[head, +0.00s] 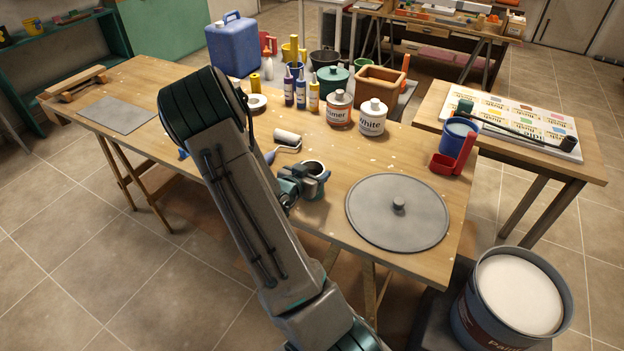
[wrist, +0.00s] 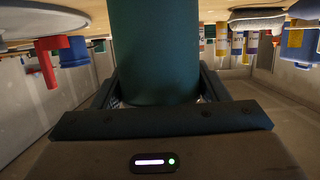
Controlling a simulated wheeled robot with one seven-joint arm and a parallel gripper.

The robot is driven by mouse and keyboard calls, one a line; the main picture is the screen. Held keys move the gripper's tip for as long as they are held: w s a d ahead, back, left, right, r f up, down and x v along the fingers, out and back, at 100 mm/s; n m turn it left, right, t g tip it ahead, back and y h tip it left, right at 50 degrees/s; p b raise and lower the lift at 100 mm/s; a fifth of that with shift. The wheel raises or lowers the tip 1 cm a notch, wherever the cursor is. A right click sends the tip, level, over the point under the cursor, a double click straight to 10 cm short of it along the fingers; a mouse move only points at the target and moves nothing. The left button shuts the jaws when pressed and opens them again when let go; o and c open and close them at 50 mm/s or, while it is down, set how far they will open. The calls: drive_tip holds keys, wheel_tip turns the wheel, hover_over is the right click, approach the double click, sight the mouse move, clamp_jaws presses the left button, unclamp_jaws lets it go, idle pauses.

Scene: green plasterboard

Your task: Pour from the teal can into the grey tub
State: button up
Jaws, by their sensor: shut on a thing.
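The teal can (wrist: 153,45) fills the middle of the wrist view, between the two fingers of my gripper (wrist: 155,92). In the head view my gripper (head: 300,181) is shut around the can (head: 313,186) near the table's front edge. The can looks upright, with its open rim up; its contents are hard to make out. I cannot tell whether its base touches the table. The grey tub (head: 463,315) stands at the lower right, beyond the table's right end, filled with something white. Its wall bears a dark label reading "Paint". The can is well left of it.
A round grey lid (head: 398,229) lies on the wooden table between can and tub.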

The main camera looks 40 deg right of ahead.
drive_tip(key=shift+r, duration=0.1)
drive_tip(key=shift+r, duration=0.5)
drive_tip(key=s+d+r+b, duration=0.3)
drive_tip(key=s+d+r, duration=0.1)
drive_tip(key=s+r, duration=0.5)
drive_tip(key=shift+s+r, duration=0.4)
drive_tip(key=shift+s, duration=0.55)
drive_tip(key=shift+d, duration=0.1)
drive_tip(key=o, duration=0.9)
drive_tip(key=shift+c, duration=0.2)
drive_tip(key=c, duration=0.5)
